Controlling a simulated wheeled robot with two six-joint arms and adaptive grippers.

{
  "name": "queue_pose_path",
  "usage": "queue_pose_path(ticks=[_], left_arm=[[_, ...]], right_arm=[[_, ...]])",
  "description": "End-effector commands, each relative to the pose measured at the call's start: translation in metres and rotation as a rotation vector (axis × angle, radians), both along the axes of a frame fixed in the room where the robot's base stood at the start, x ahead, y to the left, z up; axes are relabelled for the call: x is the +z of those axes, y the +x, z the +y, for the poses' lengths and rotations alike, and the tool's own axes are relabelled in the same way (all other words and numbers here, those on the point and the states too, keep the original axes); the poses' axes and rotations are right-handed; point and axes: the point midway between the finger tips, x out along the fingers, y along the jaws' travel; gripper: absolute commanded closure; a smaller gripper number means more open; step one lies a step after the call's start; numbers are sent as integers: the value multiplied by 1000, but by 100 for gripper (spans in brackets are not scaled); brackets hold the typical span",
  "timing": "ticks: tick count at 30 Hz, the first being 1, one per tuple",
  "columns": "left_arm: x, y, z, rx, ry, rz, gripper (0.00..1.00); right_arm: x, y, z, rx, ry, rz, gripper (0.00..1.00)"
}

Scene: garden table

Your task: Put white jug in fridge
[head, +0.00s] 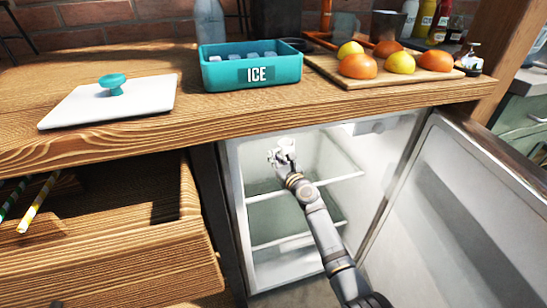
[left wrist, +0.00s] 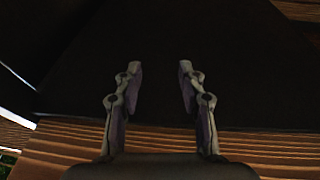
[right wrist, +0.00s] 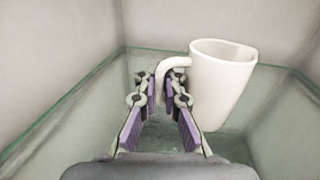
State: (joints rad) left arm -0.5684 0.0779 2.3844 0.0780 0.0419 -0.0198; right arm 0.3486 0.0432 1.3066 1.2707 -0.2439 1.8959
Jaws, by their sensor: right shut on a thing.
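The white jug (right wrist: 221,85) stands out clearly in the right wrist view, upright with its handle towards my right gripper (right wrist: 160,78). That gripper is shut on the handle. In the head view, my right arm reaches into the open fridge (head: 237,205), and the gripper is in its upper part, above a glass shelf (head: 345,178). Whether the jug's base touches the glass is hard to tell. My left gripper (left wrist: 160,68) shows in the left wrist view with its fingers apart and nothing between them.
The fridge door (head: 460,220) stands open at the right. An open wooden drawer (head: 120,265) juts out at the left.

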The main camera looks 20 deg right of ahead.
Motion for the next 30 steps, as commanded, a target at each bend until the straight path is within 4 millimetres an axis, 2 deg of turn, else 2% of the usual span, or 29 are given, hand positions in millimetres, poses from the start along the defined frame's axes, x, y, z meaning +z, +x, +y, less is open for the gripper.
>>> queue_pose_path(ticks=[8, 9, 14, 25, 26, 30], left_arm=[[7, -1, 0, 1, 1, -29, 60], [9, -1, 0, 1, 1, -35, 60], [13, 0, 0, 1, 1, -47, 60], [10, 0, 0, 0, 0, -32, 60], [7, 0, 0, -1, 1, -17, 60], [-32, 2, 0, -3, 1, 131, 60]], right_arm=[[0, 0, 0, 0, -1, -2, 100], [-1, 0, 0, 0, 0, 0, 92], [-1, 0, 0, 0, 0, 0, 70], [0, 0, 0, 0, 0, 0, 70], [1, 0, 0, 0, 0, 0, 70], [1, -6, -2, -1, 0, 2, 70]])
